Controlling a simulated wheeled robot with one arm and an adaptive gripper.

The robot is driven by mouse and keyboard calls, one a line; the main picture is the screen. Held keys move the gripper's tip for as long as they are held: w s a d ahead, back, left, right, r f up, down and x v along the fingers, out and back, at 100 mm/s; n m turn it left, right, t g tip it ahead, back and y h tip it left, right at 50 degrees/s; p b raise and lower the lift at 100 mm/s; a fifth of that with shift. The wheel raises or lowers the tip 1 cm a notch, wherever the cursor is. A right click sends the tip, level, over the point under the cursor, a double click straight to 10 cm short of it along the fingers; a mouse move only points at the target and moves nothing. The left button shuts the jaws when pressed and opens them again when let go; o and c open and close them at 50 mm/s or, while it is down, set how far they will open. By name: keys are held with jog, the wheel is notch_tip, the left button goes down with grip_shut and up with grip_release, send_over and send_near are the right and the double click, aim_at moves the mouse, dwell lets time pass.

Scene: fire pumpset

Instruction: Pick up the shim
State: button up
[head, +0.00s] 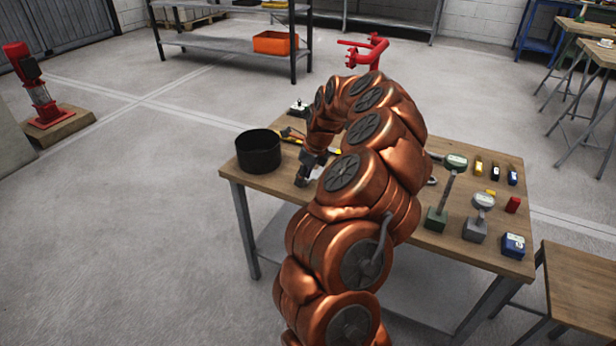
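My copper-coloured arm reaches over the wooden workbench (262,180) in the head view. My gripper (303,178) points down at the left part of the bench, right of the black pot. It is small and partly covered by my own arm, so I cannot tell whether its fingers are open or shut. A small pale patch shows beside the gripper, too small to name. I cannot make out the shim for sure; my arm hides much of the bench's middle.
A black pot (258,153) stands at the bench's left edge. Tools with yellow parts (292,135) lie behind it. Gauges on stands (475,218), a blue box (513,246) and a red block (513,204) stand at the right. A stool (580,285) is beside the bench.

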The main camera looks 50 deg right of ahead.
jog(key=shift+f, duration=0.25)
grip_shut()
dwell(0.3)
